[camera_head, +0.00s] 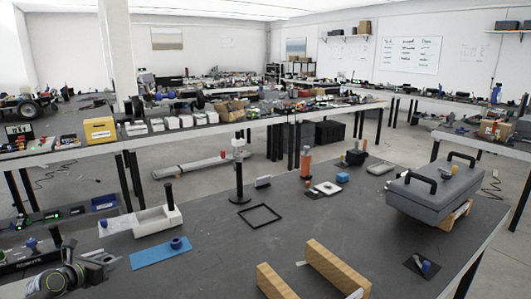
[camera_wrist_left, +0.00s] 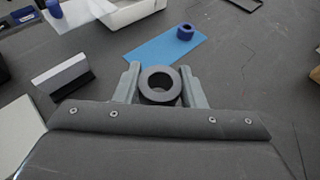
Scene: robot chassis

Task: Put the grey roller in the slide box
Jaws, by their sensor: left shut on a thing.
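My left gripper (camera_wrist_left: 160,88) is shut on the grey roller (camera_wrist_left: 160,98), a dark grey ring with its round hole facing the wrist camera. In the head view my left gripper (camera_head: 113,262) is at the lower left, beside the blue mat; I cannot make out the roller clearly there. The slide box (camera_head: 125,226), a long white open box with a black upright post at its right end, stands on the table behind the mat. Part of the slide box (camera_wrist_left: 128,14) shows at the top of the wrist view, beyond the gripper. My right gripper is not in view.
A blue mat (camera_head: 150,254) with a blue ring (camera_head: 177,243) on it lies between gripper and box. A grey-and-white block (camera_wrist_left: 62,76) is left of the gripper in the wrist view. Wooden blocks (camera_head: 337,266) stand at the front.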

